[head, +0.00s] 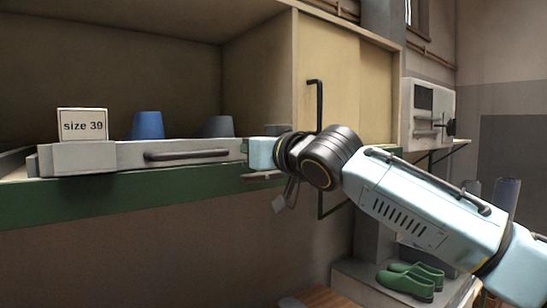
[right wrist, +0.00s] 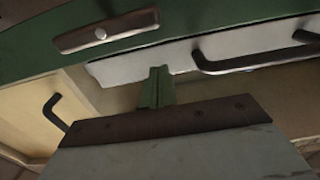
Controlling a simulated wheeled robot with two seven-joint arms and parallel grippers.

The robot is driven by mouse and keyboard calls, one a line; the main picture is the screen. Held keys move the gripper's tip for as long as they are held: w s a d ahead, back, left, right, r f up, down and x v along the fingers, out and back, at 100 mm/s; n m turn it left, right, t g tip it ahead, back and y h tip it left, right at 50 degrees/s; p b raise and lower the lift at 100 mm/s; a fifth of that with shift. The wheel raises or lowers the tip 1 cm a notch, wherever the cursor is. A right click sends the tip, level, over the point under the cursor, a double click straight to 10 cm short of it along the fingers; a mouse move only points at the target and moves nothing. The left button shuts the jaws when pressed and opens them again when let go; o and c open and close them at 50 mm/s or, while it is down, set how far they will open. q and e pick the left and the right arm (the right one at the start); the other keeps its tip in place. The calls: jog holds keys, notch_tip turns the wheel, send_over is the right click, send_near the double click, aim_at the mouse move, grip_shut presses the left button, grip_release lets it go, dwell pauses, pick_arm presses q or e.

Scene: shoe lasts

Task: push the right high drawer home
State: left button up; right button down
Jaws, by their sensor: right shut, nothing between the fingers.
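A pale grey drawer (head: 95,158) with a dark bar handle (head: 187,155) stands out over the green front edge of the cabinet in the head view. My left gripper is not in view.
The green cabinet edge (head: 120,197) runs below the drawer. A tan cabinet door (head: 345,90) with a tall dark handle (head: 317,100) stands to the right, close to my arm. Green shoes (head: 408,280) sit on a low grey block at lower right.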

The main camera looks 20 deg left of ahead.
jog(key=b+v, duration=0.6)
jog(key=v, duration=0.7)
jog(key=shift+b, duration=0.3)
jog(key=shift+w+f, duration=0.1)
